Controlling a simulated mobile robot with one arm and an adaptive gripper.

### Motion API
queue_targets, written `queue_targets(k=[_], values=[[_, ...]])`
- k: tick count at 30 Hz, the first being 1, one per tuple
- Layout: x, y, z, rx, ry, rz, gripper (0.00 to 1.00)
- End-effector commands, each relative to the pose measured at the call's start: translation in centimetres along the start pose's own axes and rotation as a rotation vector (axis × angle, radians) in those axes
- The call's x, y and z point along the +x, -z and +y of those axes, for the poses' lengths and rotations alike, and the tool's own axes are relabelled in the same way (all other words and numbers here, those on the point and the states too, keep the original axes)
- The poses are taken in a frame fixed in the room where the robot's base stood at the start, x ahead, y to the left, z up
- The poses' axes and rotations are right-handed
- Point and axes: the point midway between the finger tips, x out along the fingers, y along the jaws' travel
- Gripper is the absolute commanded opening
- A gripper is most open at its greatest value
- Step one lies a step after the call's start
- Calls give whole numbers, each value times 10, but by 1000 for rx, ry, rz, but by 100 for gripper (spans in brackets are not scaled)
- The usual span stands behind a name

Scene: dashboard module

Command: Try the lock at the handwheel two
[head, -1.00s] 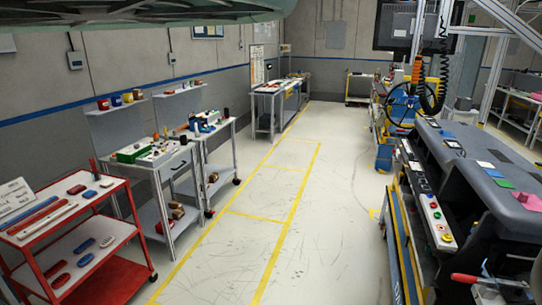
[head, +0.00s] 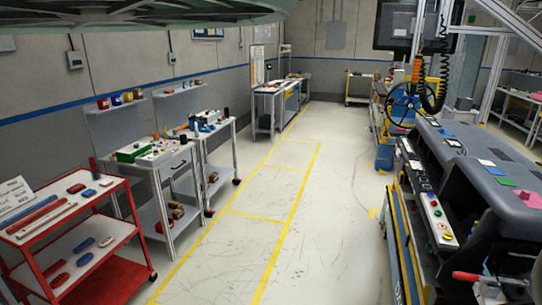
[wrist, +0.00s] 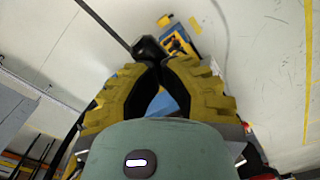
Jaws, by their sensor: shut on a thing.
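A handwheel (head: 388,104) with a dark rim and spokes stands upright at the right back in the head view, beside an orange tool and a coiled black cable. No label shows whether it is number two. In the wrist view my gripper (wrist: 156,68) has two yellow ribbed fingers with their tips closed together on a black rounded knob (wrist: 147,47). A thin dark bar runs from the knob to the upper left. The fingertips hide part of the knob, and its link to the handwheel is not clear. My gripper does not show in the head view.
A grey dashboard module (head: 478,165) with a button strip (head: 436,214) fills the right side. A red cart (head: 75,213) and grey workbenches (head: 172,165) line the left. The floor lane (head: 265,195) between yellow lines is clear. A blue and yellow part (wrist: 178,42) lies beyond the fingers.

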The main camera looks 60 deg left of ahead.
Motion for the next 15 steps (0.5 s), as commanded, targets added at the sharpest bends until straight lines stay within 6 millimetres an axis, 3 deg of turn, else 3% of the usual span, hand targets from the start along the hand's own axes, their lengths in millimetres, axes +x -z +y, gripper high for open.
queue_targets(k=[8, 15], values=[[0, 1, -1, -2, 1, 2, 0], [-16, 1, -1, -3, 0, 3, 0]])
